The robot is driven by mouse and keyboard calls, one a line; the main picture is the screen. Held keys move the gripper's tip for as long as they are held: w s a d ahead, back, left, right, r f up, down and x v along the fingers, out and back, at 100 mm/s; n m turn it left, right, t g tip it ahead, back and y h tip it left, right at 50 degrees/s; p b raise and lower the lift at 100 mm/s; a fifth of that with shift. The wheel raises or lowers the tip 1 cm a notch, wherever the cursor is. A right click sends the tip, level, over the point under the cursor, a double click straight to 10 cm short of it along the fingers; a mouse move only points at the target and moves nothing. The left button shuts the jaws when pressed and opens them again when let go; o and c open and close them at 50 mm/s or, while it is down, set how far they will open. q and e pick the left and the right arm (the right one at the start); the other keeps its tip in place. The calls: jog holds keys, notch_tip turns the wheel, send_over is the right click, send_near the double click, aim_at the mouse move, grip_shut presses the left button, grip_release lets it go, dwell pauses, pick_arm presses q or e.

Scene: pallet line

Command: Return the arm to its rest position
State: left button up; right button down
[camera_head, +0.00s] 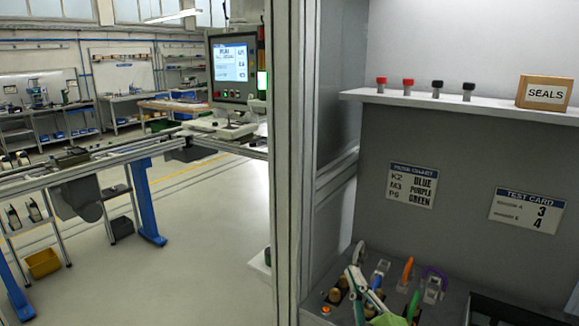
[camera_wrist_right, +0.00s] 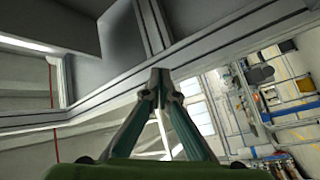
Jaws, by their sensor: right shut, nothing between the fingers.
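My right gripper (camera_head: 353,272) shows low in the head view, in front of a grey workstation panel. Its pale fingers point up and left from a green body at the bottom edge. In the right wrist view my right gripper (camera_wrist_right: 160,76) has its fingertips together with nothing between them. The fingers point at grey frame beams and panels. My left gripper is in neither view.
Several tools and holders (camera_head: 433,286) crowd the bench beside the right gripper. A shelf (camera_head: 400,98) above carries red and black capped items and a SEALS box (camera_head: 544,93). A metal post (camera_head: 284,160) stands left. Open floor (camera_head: 205,240) lies beyond it, beside a conveyor (camera_head: 110,158).

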jog(key=s+d+f+m+g+h, duration=0.3)
jog(key=s+d+f+m+g, duration=0.15)
jog(key=s+f, duration=0.35)
jog(key=s+d+f+m+g+h, duration=0.35)
jog(key=s+d+f+m, duration=0.2)
jog(key=f, duration=0.45)
jog(key=s+a+f+g+y, duration=0.2)
jog(key=s+f+g, duration=0.2)
jog(key=s, duration=0.6)
jog(key=s+a+f+g+y, duration=0.15)
jog(key=s+f+g, duration=0.35)
jog(key=s, duration=0.5)
notch_tip(320, 180, down, 28)
jog(key=s+r+b, duration=0.1)
jog(key=b, duration=0.1)
jog(key=s+d+f+g+b, duration=0.1)
jog(key=s+d+f+g, duration=0.1)
jog(key=s+f, duration=1.5)
jog(key=shift+s+d+f+h, duration=0.3)
jog(key=shift+d+f, duration=0.2)
jog(key=shift+f, duration=0.2)
